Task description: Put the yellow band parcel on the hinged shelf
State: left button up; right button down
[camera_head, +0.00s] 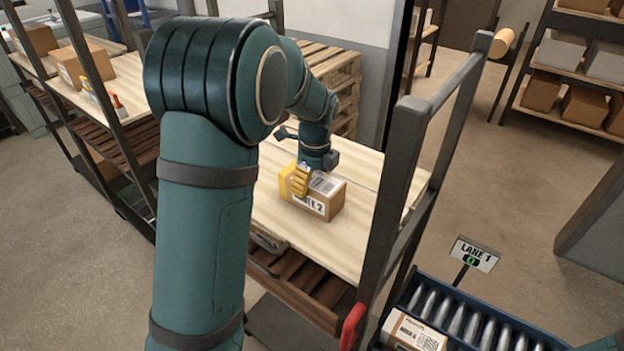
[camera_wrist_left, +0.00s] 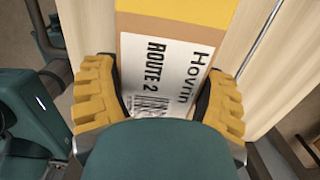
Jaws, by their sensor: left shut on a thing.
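The parcel (camera_head: 333,207) is a brown cardboard box with a white label reading "ROUTE 2". Its yellow band (camera_wrist_left: 170,22) shows in the left wrist view. My left gripper (camera_head: 300,180), with yellow fingers, is shut on the parcel; in the left wrist view the fingers (camera_wrist_left: 160,105) press on both sides of it. The parcel is at the pale wooden shelf board (camera_head: 335,248) of the dark metal rack, well inside its edges. I cannot tell whether its underside touches the board. My right gripper is not in view.
A dark rack post (camera_head: 395,190) with a red handle (camera_head: 352,325) stands right of the board. A roller conveyor (camera_head: 470,325) with another parcel (camera_head: 410,332) and a "LANE 1" sign (camera_head: 475,254) is at lower right. Boxes (camera_head: 78,63) stand on the left shelf.

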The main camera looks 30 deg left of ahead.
pick_arm(q)
jog(key=o, duration=1.2)
jog(key=shift+f, duration=0.1)
notch_tip(320, 180, up, 12)
jog(key=shift+d, duration=0.4)
jog(key=shift+s, duration=0.1)
